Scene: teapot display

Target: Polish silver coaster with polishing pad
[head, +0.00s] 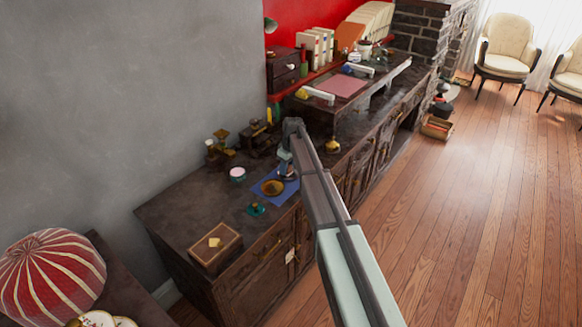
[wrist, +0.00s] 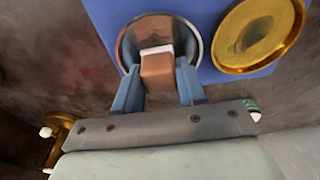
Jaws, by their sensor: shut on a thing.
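My gripper (wrist: 158,82) is shut on a brown block-shaped polishing pad (wrist: 157,72) with a whitish far edge. In the wrist view, the pad overlaps the round silver coaster (wrist: 150,29), which has a reddish sheen. I cannot tell whether pad and coaster touch. The coaster lies on a blue mat (wrist: 92,12), beside a round gold dish (wrist: 258,36). In the head view, my gripper (head: 287,171) is low over the right part of the blue mat (head: 262,197). There the gold dish (head: 272,187) shows to its left; the coaster and pad are not clearly visible.
The mat lies on a dark wooden cabinet (head: 190,205). A pink-topped round jar (head: 237,173) and a teal object (head: 256,209) stand nearby. A wooden box (head: 215,249) is at the near end. Brass items (head: 221,140) stand by the wall. A small brass pot (head: 332,146) is beyond my gripper.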

